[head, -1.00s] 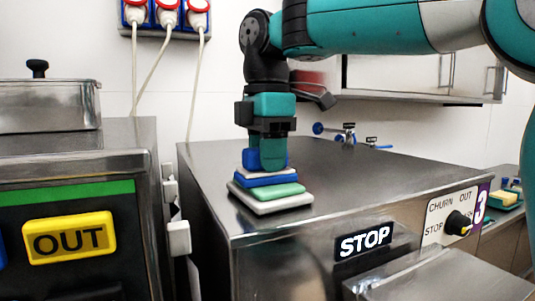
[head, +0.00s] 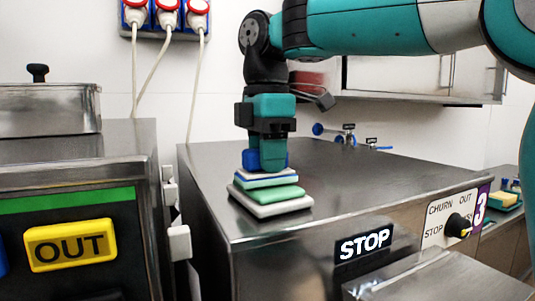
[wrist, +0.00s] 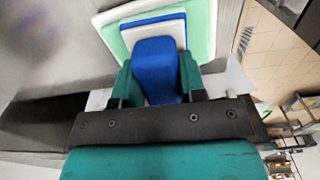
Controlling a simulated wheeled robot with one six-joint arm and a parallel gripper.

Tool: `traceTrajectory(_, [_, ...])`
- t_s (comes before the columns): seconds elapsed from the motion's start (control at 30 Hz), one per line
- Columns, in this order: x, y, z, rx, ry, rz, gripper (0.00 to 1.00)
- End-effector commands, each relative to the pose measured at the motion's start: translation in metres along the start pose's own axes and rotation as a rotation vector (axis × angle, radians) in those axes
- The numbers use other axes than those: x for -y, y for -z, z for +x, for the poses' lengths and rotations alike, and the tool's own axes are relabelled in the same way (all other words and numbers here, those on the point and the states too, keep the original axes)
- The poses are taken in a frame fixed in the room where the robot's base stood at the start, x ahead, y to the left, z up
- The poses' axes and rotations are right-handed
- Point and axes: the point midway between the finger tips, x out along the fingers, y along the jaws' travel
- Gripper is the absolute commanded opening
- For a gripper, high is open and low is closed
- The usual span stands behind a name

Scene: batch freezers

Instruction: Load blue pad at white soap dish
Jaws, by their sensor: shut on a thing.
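My gripper (head: 265,150) points down over the near left part of the steel machine top, shut on a blue block, the blue pad (head: 263,160). In the wrist view the blue pad (wrist: 155,65) sits between the fingers (wrist: 155,85). Under it is a layered stack: thin white and blue layers (head: 267,179), a green slab (head: 272,194) and a wider white slab at the bottom, which looks like the white soap dish (head: 270,208). The pad appears level with the stack's top; whether it touches or is joined to the thin blue layer, I cannot tell.
The steel machine top (head: 370,175) is clear right of the stack; its front edge is close to the stack. A STOP label (head: 363,245) and a knob (head: 457,225) are on the front. Another machine with a yellow OUT sign (head: 70,242) stands left.

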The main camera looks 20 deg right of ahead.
Motion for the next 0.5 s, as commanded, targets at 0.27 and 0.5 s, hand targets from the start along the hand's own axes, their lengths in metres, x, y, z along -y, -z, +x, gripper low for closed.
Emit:
traceTrajectory(0.27, [0.0,0.0,-0.03,-0.001,-0.003,0.0,0.19])
traceTrajectory(0.5, [0.0,0.0,-0.05,-0.001,-0.003,0.001,0.19])
